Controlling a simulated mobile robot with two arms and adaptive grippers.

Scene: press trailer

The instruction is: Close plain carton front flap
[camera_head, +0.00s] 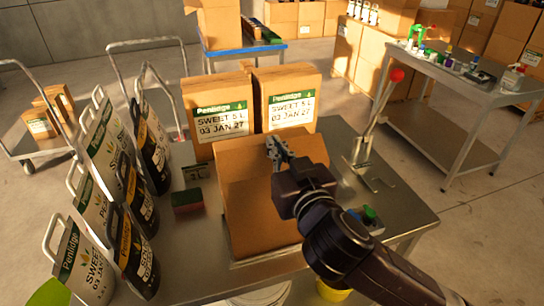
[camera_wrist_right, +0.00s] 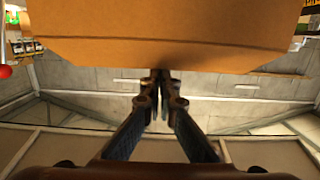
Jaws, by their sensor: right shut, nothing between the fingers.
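The plain carton (camera_head: 258,218) stands on the metal table in the middle of the head view, with no label on the faces I see. A cardboard panel slopes across its upper part; I cannot tell surely which flap it is. My right gripper (camera_head: 275,146) is shut and empty, its fingertips over the carton's upper part near the far edge. In the wrist view a cardboard panel (camera_wrist_right: 170,35) fills the top, and the shut fingertips (camera_wrist_right: 161,82) are just below its edge. I cannot tell whether they touch it. My left gripper is not in view.
Two labelled cartons (camera_head: 217,115) (camera_head: 287,100) stand behind the plain carton. Several jugs (camera_head: 90,225) crowd the table's left side. A green-topped block (camera_head: 187,200) lies left of the carton. A lever with a red knob (camera_head: 397,75) stands at the right.

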